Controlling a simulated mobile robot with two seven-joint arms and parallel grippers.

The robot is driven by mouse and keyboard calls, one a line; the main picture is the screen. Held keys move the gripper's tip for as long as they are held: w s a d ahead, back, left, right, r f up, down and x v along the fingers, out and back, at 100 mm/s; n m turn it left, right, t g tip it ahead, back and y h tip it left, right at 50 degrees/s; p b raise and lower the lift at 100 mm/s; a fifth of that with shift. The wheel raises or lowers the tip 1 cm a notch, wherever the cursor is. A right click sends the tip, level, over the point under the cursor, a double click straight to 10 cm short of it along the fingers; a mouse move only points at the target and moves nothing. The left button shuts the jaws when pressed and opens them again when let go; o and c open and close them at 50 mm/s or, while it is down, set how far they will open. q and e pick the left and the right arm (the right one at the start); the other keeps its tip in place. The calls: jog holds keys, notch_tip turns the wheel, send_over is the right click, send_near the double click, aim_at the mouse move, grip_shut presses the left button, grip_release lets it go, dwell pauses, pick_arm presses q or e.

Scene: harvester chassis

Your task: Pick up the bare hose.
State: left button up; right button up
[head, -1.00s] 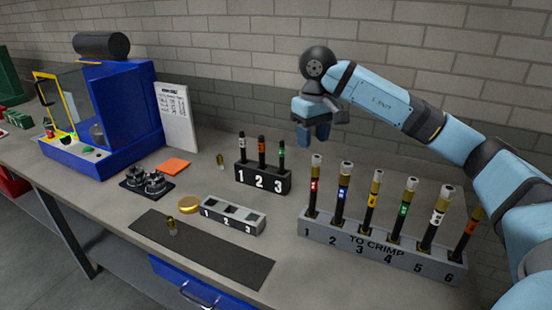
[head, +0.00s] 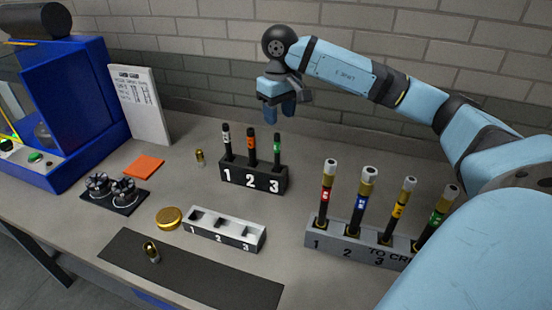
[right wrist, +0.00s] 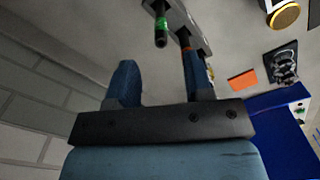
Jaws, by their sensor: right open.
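Three short black hoses without metal ends stand upright in the black numbered rack (head: 253,181): a white-banded one (head: 227,141), an orange-banded one (head: 251,147) and a green-banded one (head: 277,149). My right gripper (head: 280,109) is open and empty, fingers down, above and just behind the rack near the green-banded hose. In the right wrist view, the green-banded hose (right wrist: 161,30) shows beyond the gap between the fingers (right wrist: 160,75), and the orange-banded hose (right wrist: 186,44) is partly hidden by one finger. My left gripper is out of view.
A grey rack (head: 336,242) of gold-ended hoses stands at right, partly hidden by my arm. A small slotted block (head: 225,231), gold disc (head: 169,217), dark mat (head: 190,275) and blue machine (head: 70,95) are nearby. The brick wall (head: 200,60) is close behind.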

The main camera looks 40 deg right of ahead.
aim_at(277, 134)
jog(key=f, duration=0.6)
jog(key=f+p, duration=0.1)
jog(key=f, duration=0.2)
jog(key=shift+w, duration=0.4)
grip_shut()
